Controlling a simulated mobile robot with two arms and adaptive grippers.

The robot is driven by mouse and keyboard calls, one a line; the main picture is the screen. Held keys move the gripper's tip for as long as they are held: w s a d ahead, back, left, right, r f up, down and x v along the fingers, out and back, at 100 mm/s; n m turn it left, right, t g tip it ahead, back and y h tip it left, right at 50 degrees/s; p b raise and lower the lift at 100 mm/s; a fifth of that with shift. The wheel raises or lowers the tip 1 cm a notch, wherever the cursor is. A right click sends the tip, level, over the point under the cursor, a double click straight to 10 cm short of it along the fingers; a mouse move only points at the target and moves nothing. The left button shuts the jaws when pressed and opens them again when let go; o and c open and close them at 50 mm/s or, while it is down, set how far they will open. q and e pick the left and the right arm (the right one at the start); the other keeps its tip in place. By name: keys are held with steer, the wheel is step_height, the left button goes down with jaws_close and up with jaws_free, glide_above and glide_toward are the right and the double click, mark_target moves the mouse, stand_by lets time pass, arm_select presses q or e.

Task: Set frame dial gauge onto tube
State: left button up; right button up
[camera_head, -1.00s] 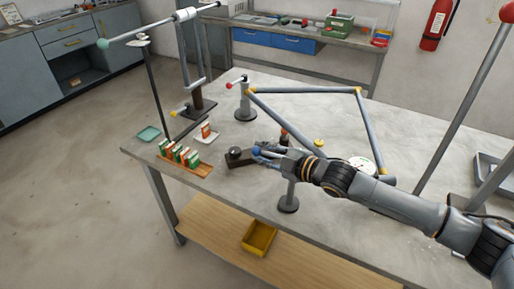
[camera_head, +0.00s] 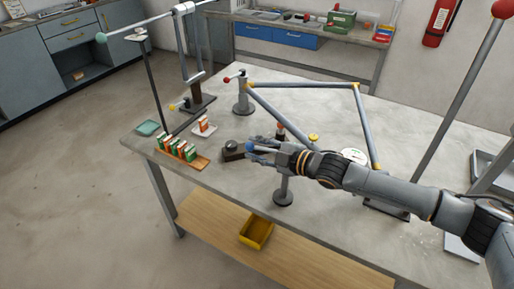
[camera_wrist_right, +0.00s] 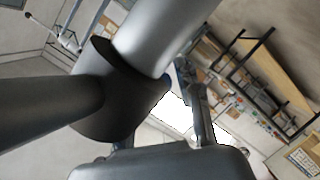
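The bicycle-like frame of grey-blue tubes (camera_head: 305,85) with yellow joints sits on the workbench. A white round dial-like disc (camera_head: 352,154), perhaps the dial gauge, shows partly behind my right forearm. My right gripper (camera_head: 254,149) is over the near part of the bench, beside a dark block with a ball (camera_head: 232,150). A small blue part shows at its fingertips; I cannot tell whether it is held. In the right wrist view a thick grey tube with a dark collar (camera_wrist_right: 100,95) is very close and hides part of the fingers. My left gripper is out of view.
A jig post (camera_head: 284,185) with a round base stands just below the gripper. A tall stand (camera_head: 198,85) rises behind. Open bench top lies beyond the frame.

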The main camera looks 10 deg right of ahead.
steer(key=v, duration=1.2)
